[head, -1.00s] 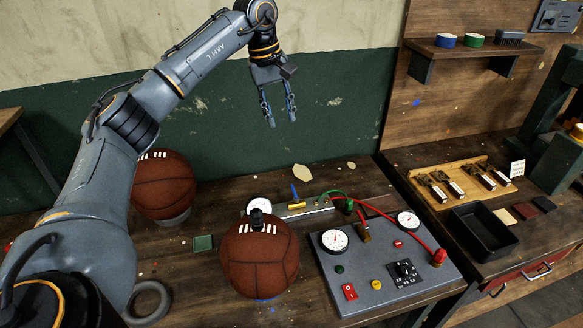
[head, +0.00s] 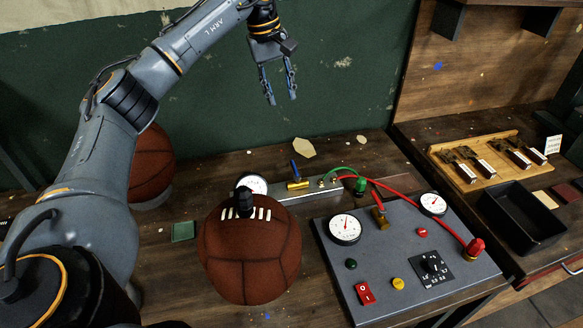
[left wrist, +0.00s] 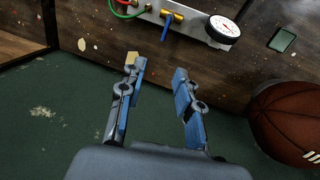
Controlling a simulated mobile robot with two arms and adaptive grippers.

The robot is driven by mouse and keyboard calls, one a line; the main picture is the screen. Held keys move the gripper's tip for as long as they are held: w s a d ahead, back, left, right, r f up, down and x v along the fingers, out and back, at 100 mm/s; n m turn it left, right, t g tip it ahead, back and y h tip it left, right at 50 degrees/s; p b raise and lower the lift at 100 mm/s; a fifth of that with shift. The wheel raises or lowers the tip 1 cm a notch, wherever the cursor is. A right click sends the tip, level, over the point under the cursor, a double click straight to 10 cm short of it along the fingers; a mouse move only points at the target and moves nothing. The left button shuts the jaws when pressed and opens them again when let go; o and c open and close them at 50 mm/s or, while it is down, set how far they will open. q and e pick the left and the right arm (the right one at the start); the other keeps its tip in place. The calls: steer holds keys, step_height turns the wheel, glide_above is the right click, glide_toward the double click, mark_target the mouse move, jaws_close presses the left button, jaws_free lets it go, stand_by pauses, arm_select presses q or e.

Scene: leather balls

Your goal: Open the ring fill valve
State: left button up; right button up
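The valve is a brass body with a blue lever (head: 295,170) on a grey metal bar (head: 310,190) at the back of the bench. The lever stands up from the brass in the head view, and the valve also shows in the left wrist view (left wrist: 167,27) at the top. My left gripper (head: 281,101) hangs above and behind the valve, apart from it. Its two fingers are spread with nothing between them, also in the left wrist view (left wrist: 155,85). My right gripper is not in view.
A laced leather ball (head: 250,255) stands in front of the bar, with a black fitting on top. Another ball (head: 150,170) is partly behind my left arm. A gauge panel (head: 400,260) with red and green hoses lies right. Tool tray (head: 435,151) and black bin (head: 485,203) are farther right.

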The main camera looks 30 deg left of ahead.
arm_select(q)
steer(key=b, duration=0.6)
glide_above(293, 164)
steer(key=s+a, duration=0.2)
step_height(293, 164, down, 8)
steer(key=f, duration=0.4)
steer(key=w+d+f+p, duration=0.1)
steer(key=f, duration=0.8)
steer(key=shift+w+d+f, duration=0.25)
steer(key=shift+w+f, duration=0.05)
steer(key=shift+w, duration=0.1)
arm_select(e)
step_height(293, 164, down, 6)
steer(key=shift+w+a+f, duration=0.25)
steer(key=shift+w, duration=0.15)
arm_select(q)
jaws_close()
